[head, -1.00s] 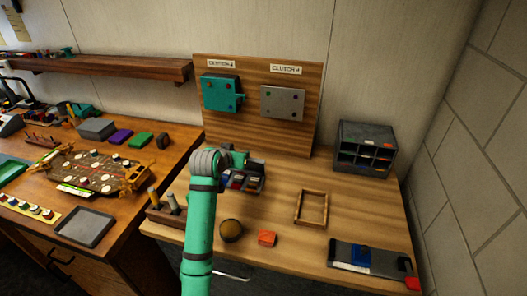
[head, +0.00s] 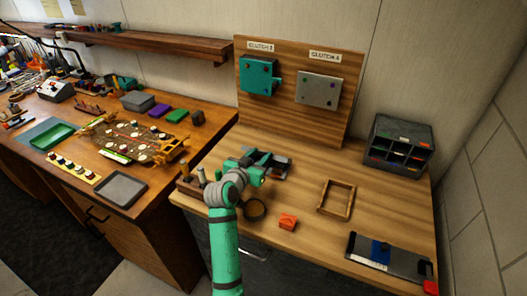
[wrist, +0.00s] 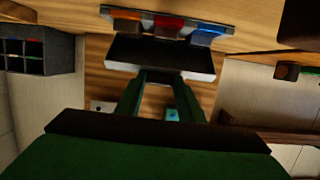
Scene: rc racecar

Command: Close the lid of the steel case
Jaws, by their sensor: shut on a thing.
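The steel case (head: 284,167) sits on the right-hand wooden bench, below the upright board. My gripper covers much of it in the head view. In the wrist view, its body (wrist: 168,14) shows at the top with orange, red and blue contents. The dark lid (wrist: 160,52) with a pale edge stands open from the body. My gripper (wrist: 163,74) has its two fingers close together at the lid's edge, shut on it. In the head view my gripper (head: 262,170) is over the case; its fingertips are hard to make out there.
A dark round bowl (head: 254,210), an orange block (head: 288,222) and a wooden frame (head: 336,198) lie near the case. A grey organizer (head: 398,145) stands at the back right. The upright board (head: 295,105) rises behind.

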